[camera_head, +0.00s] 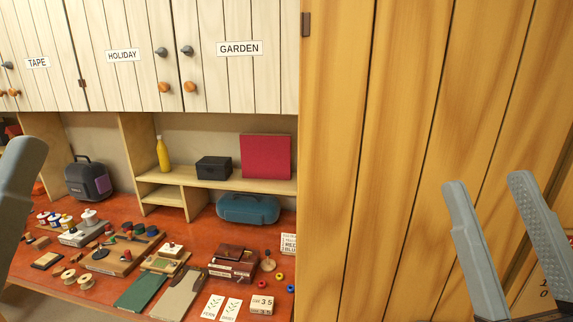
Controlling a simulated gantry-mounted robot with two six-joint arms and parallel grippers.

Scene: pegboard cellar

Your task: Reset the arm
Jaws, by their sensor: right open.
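My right gripper (490,188) shows at the lower right. Its two grey fingers are apart, with nothing between them. It is in front of a wooden plank door (400,120). Part of my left gripper (22,170) shows at the left edge as one grey finger. The rest of it is out of the frame, so its opening cannot be judged.
A red-brown worktop (205,225) at the left holds spools, small boxes, cards and notebooks. A blue case (248,208) stands under a shelf with a yellow bottle (163,154), a black box (213,168) and a red panel (265,157). Labelled cabinets (225,80) hang above.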

